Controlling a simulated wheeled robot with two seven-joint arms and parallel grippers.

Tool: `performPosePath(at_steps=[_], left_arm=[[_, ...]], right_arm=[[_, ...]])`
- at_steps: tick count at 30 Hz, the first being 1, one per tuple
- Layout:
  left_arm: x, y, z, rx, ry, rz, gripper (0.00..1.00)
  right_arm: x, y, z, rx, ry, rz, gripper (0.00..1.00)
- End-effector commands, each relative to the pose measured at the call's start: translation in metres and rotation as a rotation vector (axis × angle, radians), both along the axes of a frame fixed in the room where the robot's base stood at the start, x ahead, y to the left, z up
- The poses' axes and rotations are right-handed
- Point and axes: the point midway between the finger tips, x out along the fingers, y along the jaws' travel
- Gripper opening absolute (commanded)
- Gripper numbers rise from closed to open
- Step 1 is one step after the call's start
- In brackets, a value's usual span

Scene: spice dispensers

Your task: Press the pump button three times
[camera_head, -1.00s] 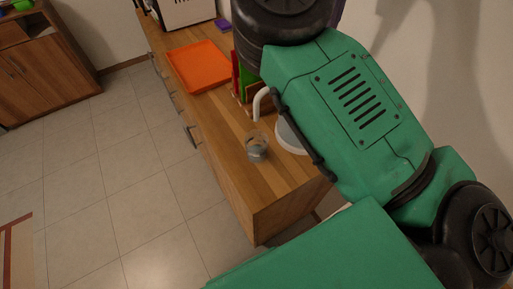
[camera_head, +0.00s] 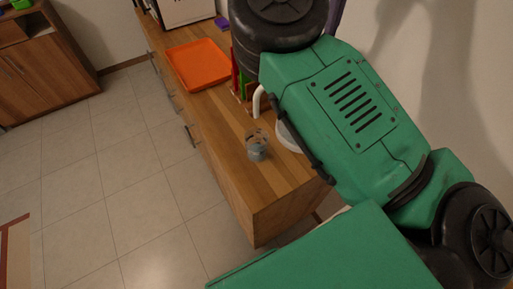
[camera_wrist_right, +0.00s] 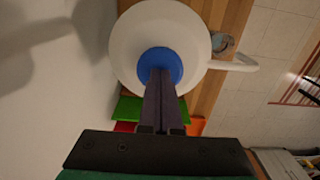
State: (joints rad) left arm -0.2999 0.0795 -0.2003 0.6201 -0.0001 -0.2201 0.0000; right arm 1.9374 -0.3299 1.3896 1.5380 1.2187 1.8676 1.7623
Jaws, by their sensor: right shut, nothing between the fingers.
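A white round pump dispenser (camera_wrist_right: 130,42) with a blue button (camera_wrist_right: 160,66) on top fills the upper middle of the right wrist view. In the head view my green right arm hides the button and most of the dispenser (camera_head: 289,137); the spout (camera_head: 257,101) shows beside the arm. The clear cup (camera_head: 257,148) stands on the cabinet top. My left gripper is out of view.
An orange tray (camera_head: 199,66) lies farther back on the wooden cabinet (camera_head: 256,191). Red and green items (camera_head: 240,80) stand close behind the dispenser. A wall runs along the right. Open tiled floor (camera_head: 120,190) lies left of the cabinet.

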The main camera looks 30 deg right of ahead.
Motion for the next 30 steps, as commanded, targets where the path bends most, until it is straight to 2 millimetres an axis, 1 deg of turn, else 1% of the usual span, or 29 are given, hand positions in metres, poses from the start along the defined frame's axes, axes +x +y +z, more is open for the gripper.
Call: performPosePath(at_steps=[1,10,17,30], left_arm=[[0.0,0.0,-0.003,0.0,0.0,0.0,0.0],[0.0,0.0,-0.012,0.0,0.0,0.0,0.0],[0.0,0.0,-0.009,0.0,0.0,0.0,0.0],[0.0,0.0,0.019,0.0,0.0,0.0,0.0]], right_arm=[[0.0,0.0,-0.004,0.001,0.002,0.0,0.0],[0.0,0.0,-0.015,0.002,0.002,0.0,0.0],[0.0,0.0,-0.012,0.002,0.002,0.0,0.0],[0.0,0.0,0.02,0.002,0.001,0.0,0.0]])
